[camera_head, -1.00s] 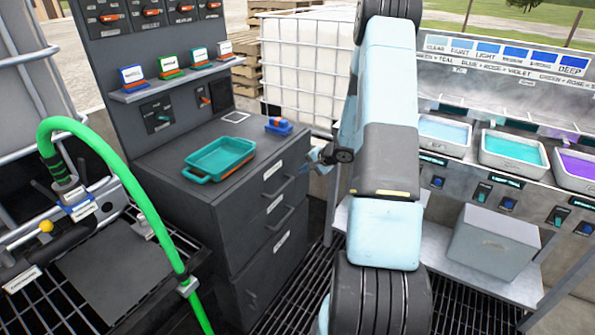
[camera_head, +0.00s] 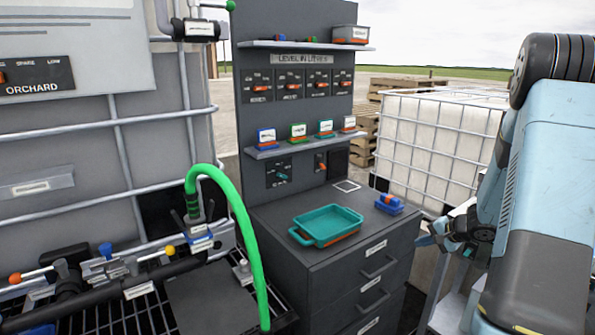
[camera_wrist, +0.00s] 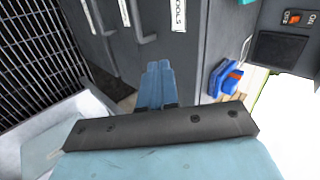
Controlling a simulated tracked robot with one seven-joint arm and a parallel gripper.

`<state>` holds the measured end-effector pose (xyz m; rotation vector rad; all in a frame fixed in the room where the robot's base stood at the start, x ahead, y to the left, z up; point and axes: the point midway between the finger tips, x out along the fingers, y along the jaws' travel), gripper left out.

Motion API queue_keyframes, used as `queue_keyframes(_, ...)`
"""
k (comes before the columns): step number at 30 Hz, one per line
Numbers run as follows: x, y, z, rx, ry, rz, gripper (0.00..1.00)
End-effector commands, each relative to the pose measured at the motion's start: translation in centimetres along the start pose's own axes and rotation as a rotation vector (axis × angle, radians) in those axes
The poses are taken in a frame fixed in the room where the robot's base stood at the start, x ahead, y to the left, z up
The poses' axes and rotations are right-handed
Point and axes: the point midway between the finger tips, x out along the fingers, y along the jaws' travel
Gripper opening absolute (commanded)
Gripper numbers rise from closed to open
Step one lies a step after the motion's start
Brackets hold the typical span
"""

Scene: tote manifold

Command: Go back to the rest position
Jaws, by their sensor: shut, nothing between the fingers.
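My gripper (camera_head: 437,236) is at the right of the head view, at the end of my light-blue and grey arm. It is to the right of the dark drawer cabinet (camera_head: 335,285), apart from it. In the wrist view its blue fingers (camera_wrist: 157,84) are together with nothing between them. The cabinet's drawer fronts and handles show beyond the fingers there.
A teal tray (camera_head: 328,226) and a blue block with an orange part (camera_head: 389,204) are on the cabinet top. A green hose (camera_head: 246,225) arches at the left. A white caged tank (camera_head: 436,143) stands behind. Open ground lies beyond.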

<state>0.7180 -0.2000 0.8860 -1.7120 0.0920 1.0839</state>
Motion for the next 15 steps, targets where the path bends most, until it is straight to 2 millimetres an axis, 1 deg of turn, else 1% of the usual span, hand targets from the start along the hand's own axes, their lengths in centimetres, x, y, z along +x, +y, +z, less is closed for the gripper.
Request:
queue_keyframes(1,-0.8,-1.8,1.1,-0.038,-0.015,0.001,0.0)
queue_keyframes(3,-1.8,-3.9,2.7,-0.085,-0.041,0.01,0.0)
queue_keyframes(6,-3.2,-6.5,5.1,-0.15,-0.074,0.026,0.0)
queue_keyframes(9,-4.8,-8.7,7.6,-0.214,-0.105,0.044,0.0)
queue_keyframes(15,-8.0,-12.3,12.7,-0.339,-0.155,0.092,0.0)
